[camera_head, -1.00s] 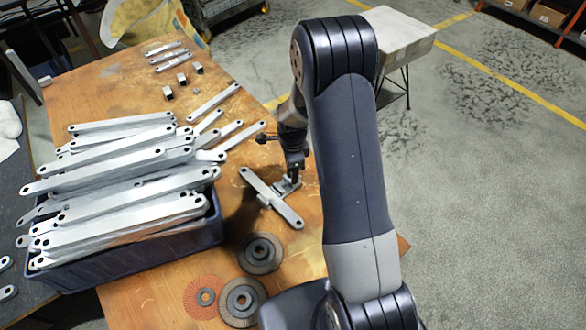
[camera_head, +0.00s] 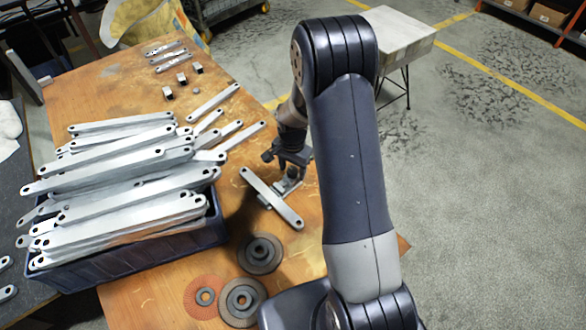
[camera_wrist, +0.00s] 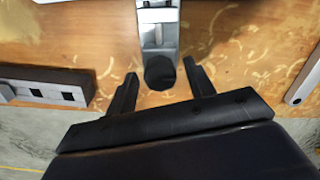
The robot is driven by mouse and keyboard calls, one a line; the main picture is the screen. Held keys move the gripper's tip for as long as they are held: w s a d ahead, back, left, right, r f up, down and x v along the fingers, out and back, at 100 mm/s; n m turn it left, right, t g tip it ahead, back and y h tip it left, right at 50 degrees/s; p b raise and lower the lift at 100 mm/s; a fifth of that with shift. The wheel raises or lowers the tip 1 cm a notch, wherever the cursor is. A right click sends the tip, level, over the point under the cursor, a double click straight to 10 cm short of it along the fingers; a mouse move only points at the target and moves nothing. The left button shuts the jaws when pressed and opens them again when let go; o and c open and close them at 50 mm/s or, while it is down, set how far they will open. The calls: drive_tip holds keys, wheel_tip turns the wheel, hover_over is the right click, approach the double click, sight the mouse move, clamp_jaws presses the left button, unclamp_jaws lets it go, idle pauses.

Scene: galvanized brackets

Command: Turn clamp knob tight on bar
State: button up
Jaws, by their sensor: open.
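A flat galvanized bar (camera_head: 271,198) lies on the wooden table, over the grey metal clamp (camera_head: 290,180). In the wrist view the clamp (camera_wrist: 158,30) comes in from the top edge, with its round black knob (camera_wrist: 160,72) at the near end. My gripper (camera_head: 286,160) is just behind the clamp in the head view, partly covered by my own arm. In the wrist view my gripper (camera_wrist: 161,75) is open, one finger on each side of the knob, with gaps on both sides. Whether the clamp grips the bar firmly cannot be seen.
A blue crate (camera_head: 130,258) heaped with galvanized brackets stands left of the clamp. Several grinding discs (camera_head: 260,253) lie in front of it. A dark block with square holes (camera_wrist: 45,88) is at left in the wrist view. Small parts lie at the far table end.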

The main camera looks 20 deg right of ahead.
drive_tip(key=shift+n, duration=2.1)
drive_tip(key=shift+c, duration=0.3)
drive_tip(key=c, duration=0.8)
drive_tip(key=shift+c, duration=0.2)
